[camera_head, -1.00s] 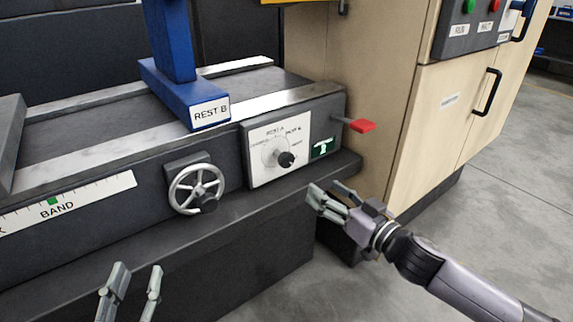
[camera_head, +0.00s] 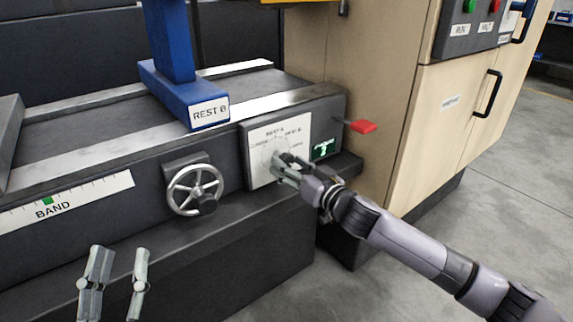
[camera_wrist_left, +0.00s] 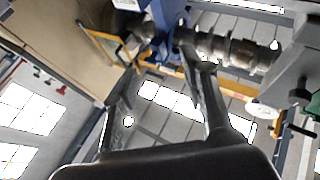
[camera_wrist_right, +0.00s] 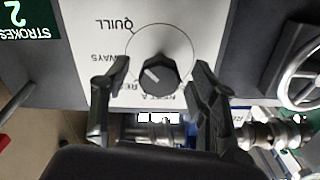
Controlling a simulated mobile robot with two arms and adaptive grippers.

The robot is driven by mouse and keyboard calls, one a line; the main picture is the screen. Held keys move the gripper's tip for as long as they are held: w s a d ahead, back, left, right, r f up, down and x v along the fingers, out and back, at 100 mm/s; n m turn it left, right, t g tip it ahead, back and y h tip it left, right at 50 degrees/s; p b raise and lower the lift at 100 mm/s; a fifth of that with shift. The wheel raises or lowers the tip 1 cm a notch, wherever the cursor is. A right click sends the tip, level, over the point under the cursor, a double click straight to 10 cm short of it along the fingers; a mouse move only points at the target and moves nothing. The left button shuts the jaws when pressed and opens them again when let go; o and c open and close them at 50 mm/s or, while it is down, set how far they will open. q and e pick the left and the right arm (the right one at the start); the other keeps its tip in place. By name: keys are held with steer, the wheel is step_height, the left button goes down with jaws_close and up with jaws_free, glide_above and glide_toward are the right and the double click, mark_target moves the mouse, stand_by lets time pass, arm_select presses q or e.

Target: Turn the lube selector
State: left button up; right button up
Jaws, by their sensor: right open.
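The lube selector is a black knob (camera_wrist_right: 158,75) on a white dial plate (camera_wrist_right: 90,15) with printed labels, among them QUILL and WAYS. In the head view the plate (camera_head: 258,178) is on the front of the machine bed, and my right gripper hides most of the knob. My right gripper (camera_wrist_right: 162,82) is open, with one finger on each side of the knob; I cannot tell whether they touch it. It also shows in the head view (camera_head: 279,169). My left gripper (camera_head: 115,262) is open and empty at the lower left, away from the machine front.
A handwheel (camera_head: 194,189) sits left of the dial plate. A red lever (camera_head: 362,127) sticks out to its right, beside a small green display (camera_head: 323,149). A blue post marked REST B (camera_head: 190,100) stands on the bed. A wooden cabinet (camera_head: 385,90) is at the right.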

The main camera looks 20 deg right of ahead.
steer(key=shift+x, duration=0.9)
steer(key=shift+c, duration=0.5)
steer(key=c, duration=1.1)
